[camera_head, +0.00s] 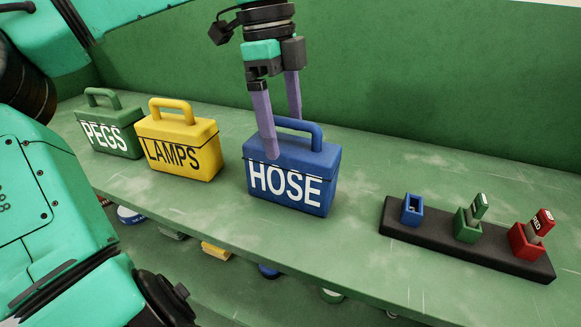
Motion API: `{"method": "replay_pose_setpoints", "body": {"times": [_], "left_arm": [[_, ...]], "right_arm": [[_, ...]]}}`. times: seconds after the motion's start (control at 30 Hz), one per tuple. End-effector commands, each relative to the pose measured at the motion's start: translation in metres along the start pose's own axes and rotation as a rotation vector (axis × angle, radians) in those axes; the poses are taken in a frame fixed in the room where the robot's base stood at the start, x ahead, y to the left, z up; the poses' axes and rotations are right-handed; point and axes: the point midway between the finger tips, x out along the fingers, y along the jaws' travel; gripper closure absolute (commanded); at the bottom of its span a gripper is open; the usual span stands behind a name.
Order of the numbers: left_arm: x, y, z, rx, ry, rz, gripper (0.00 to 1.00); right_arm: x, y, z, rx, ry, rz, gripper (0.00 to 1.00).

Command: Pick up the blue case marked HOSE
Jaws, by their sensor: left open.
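The blue case marked HOSE (290,180) stands upright on the green shelf, near the middle of the view. Its blue handle (316,134) arches up from its top. My left gripper (283,137) points down from above, with its two purple fingers apart. One finger is in front of the left part of the handle, with its tip at the case top. The other finger passes behind the handle, and its tip is hidden. I cannot tell whether either finger touches the case. My right gripper is not in view.
A yellow LAMPS case (180,152) and a green PEGS case (110,137) stand to the left on the shelf (390,165). A black strip (440,243) with blue, green and red holders lies at right. A green wall (430,80) rises behind. Several items sit below the shelf.

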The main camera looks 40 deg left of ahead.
Motion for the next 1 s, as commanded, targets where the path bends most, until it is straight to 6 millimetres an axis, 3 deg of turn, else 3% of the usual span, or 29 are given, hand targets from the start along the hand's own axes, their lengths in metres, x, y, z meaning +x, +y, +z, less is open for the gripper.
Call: {"method": "replay_pose_setpoints", "body": {"times": [0.17, 0.3, 0.5, 0.57, 0.77, 0.8, 1.0], "left_arm": [[0.025, -0.001, -0.001, 0.004, 0.003, 0.005, 0.0], [0.049, -0.001, -0.001, 0.002, 0.001, 0.001, 0.0], [0.053, -0.002, 0.0, 0.0, 0.001, -0.001, 0.0], [0.053, -0.002, 0.0, 0.0, 0.001, -0.001, 0.19], [0.053, -0.002, 0.0, 0.0, 0.001, -0.001, 0.96], [0.053, -0.002, 0.0, 0.0, 0.001, -0.001, 1.0], [0.052, -0.002, 0.0, 0.0, 0.001, -0.002, 1.0]], "right_arm": [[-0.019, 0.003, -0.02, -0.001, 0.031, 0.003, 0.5], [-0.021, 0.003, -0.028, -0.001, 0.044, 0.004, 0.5], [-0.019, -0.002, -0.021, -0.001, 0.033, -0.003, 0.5], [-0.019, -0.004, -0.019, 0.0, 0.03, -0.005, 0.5], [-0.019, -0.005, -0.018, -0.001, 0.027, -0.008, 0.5], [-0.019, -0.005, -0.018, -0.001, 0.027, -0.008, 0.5], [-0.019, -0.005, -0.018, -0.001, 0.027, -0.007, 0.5]]}}
